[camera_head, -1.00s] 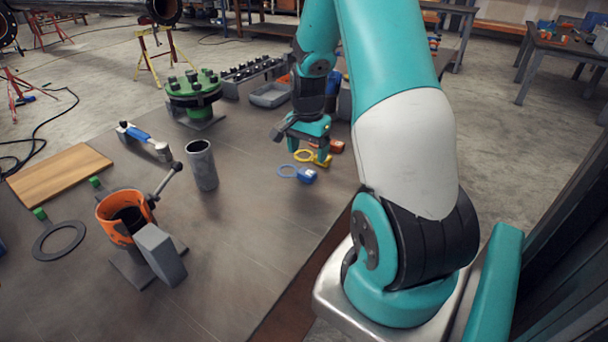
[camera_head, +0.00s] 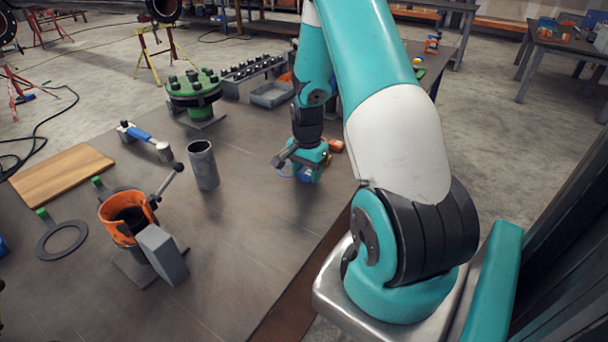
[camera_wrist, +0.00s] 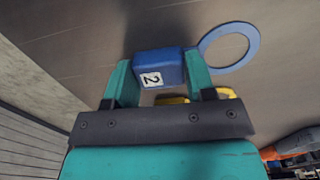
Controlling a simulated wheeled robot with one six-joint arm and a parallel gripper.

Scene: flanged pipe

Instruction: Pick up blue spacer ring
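The blue spacer ring (camera_wrist: 255,42) lies on the table, a flat open ring joined to a blue block (camera_wrist: 158,66) with a white label reading 2. In the wrist view my gripper (camera_wrist: 163,72) has one teal finger on each side of the block, very close to it. I cannot tell whether the fingers press on it or only straddle it. In the head view my gripper (camera_head: 308,172) is low at the table, and the blue block (camera_head: 307,175) shows at its fingertips; the ring is mostly hidden there.
A yellow part (camera_wrist: 172,100) lies just behind the block, partly hidden by my gripper. An orange-red block (camera_head: 336,145) is close behind my gripper. A grey tube (camera_head: 203,165) stands to the left, with a green flange (camera_head: 194,88) farther back.

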